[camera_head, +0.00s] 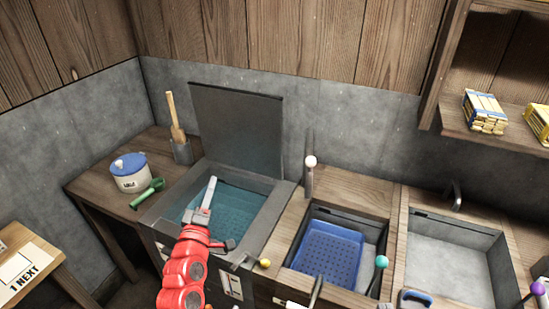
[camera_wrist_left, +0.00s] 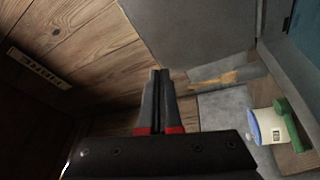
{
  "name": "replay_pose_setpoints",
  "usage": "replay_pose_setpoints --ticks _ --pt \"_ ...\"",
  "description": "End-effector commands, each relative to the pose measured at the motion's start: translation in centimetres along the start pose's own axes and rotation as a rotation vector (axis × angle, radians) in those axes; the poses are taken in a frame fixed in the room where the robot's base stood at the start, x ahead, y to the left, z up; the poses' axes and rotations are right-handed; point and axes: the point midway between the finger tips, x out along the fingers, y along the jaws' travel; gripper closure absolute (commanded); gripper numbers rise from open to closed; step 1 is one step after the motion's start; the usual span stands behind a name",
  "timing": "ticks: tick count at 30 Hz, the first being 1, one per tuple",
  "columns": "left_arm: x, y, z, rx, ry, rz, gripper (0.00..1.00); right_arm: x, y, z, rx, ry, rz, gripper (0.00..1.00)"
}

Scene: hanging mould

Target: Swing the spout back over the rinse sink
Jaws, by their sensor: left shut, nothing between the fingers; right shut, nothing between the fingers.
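A grey spout with a white ball (camera_head: 310,161) stands at the back between the teal-filled vat and the sink holding a blue basket. I cannot tell which of the two sinks is the rinse sink. My left gripper (camera_head: 211,183) is in front of the vat's teal liquid, well left of both spouts, and touches neither. Its fingers are shut and empty, as the left wrist view shows (camera_wrist_left: 158,100). My right gripper is not visible.
The vat's dark lid (camera_head: 238,130) stands open. A blue basket (camera_head: 328,252) sits in the middle sink. A blue-lidded pot (camera_head: 130,175) and green scoop (camera_head: 148,192) are at left.

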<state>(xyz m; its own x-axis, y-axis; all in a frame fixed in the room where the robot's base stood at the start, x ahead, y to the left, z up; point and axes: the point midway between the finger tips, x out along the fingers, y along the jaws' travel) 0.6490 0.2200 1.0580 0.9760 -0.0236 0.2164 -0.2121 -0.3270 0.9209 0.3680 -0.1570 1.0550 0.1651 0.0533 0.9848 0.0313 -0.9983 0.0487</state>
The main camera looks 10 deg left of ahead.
Motion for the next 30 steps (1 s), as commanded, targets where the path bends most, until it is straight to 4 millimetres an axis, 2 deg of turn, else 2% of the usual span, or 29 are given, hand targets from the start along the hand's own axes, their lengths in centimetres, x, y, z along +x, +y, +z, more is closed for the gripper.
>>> replay_pose_setpoints --ticks 1,5,8,15,18,22,26,30 --pt "0.3 1.3 0.2 -0.025 -0.032 -0.004 1.0 0.8 0.0 -0.1 0.0 0.0 0.0 1.0" --pt "0.6 3.5 1.5 -0.094 -0.14 -0.028 1.0 2.2 0.1 -0.4 0.0 0.0 0.0 1.0" --pt "0.5 6.0 2.8 -0.143 -0.239 -0.048 1.0 3.6 0.2 -0.6 0.0 0.0 0.0 1.0" --pt "-1.5 12.0 6.6 -0.213 -0.528 -0.141 1.0 7.1 0.3 -1.2 0.0 0.0 0.0 1.0" --pt "-2.6 12.9 7.8 -0.217 -0.605 -0.178 1.0 7.7 0.4 -1.3 0.0 0.0 0.0 1.0" --pt "-3.2 13.1 8.5 -0.217 -0.644 -0.197 1.0 7.5 0.4 -1.3 0.0 0.0 0.0 1.0" --pt "-2.8 12.5 9.2 -0.213 -0.646 -0.197 1.0 6.0 0.3 -1.0 0.0 0.0 0.0 1.0" --pt "-1.7 12.3 10.1 -0.216 -0.646 -0.191 1.0 3.8 0.2 -0.6 0.0 0.0 0.0 1.0"
